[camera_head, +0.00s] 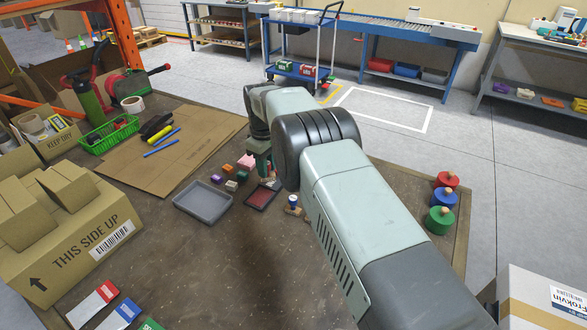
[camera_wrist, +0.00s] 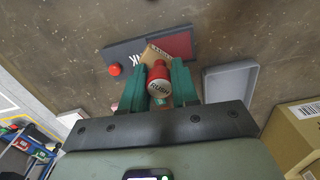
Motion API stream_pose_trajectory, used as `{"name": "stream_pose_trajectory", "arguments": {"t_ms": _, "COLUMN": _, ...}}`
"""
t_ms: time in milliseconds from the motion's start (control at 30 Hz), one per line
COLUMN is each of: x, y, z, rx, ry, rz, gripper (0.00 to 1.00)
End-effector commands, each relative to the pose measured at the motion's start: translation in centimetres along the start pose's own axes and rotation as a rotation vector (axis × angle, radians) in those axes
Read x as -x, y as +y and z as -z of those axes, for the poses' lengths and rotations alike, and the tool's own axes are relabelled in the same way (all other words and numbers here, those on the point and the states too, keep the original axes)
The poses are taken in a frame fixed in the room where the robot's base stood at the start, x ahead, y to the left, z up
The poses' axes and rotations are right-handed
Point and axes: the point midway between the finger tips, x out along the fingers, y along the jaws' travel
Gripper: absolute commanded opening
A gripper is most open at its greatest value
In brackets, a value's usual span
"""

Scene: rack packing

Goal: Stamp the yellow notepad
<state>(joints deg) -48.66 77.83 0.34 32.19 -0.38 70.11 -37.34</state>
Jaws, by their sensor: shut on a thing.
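My gripper (camera_wrist: 158,85) has green fingers and is shut on a stamp (camera_wrist: 158,75) with a red handle and a wooden block at its far end. The block is over the open ink pad (camera_wrist: 180,43), which has a dark red surface; I cannot tell whether they touch. The pad's grey lid side (camera_wrist: 122,50) carries a red knob. In the head view my gripper (camera_head: 262,172) is partly hidden behind my arm, just behind the ink pad (camera_head: 262,197). I cannot make out a yellow notepad in either view.
A grey tray (camera_head: 203,202) stands left of the ink pad, with small coloured blocks (camera_head: 231,185) behind it. A blue-topped stamp (camera_head: 293,202) stands to the right. Red, blue and green knobbed pieces (camera_head: 443,197) line the right edge. A cardboard box (camera_head: 70,250) stands left. The front middle is clear.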

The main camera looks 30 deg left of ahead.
Motion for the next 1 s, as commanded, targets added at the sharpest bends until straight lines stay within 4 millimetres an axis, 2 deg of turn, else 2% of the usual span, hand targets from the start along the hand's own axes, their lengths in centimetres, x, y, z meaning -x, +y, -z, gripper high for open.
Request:
{"name": "stream_pose_trajectory", "arguments": {"t_ms": 100, "x": -0.1, "y": -1.0, "z": 1.4, "rx": 0.059, "ry": 0.001, "rz": -0.001, "gripper": 0.1}}
{"name": "stream_pose_trajectory", "arguments": {"t_ms": 233, "x": -0.1, "y": -1.6, "z": 2.0, "rx": 0.091, "ry": 0.001, "rz": -0.001, "gripper": 0.1}}
{"name": "stream_pose_trajectory", "arguments": {"t_ms": 367, "x": -0.7, "y": -1.7, "z": 2.1, "rx": 0.097, "ry": 0.001, "rz": -0.001, "gripper": 0.1}}
{"name": "stream_pose_trajectory", "arguments": {"t_ms": 767, "x": -4.8, "y": -1.7, "z": 2.1, "rx": 0.094, "ry": 0.004, "rz": -0.002, "gripper": 0.1}}
{"name": "stream_pose_trajectory", "arguments": {"t_ms": 1000, "x": -5.9, "y": -1.7, "z": 2.0, "rx": 0.094, "ry": 0.005, "rz": -0.003, "gripper": 0.1}}
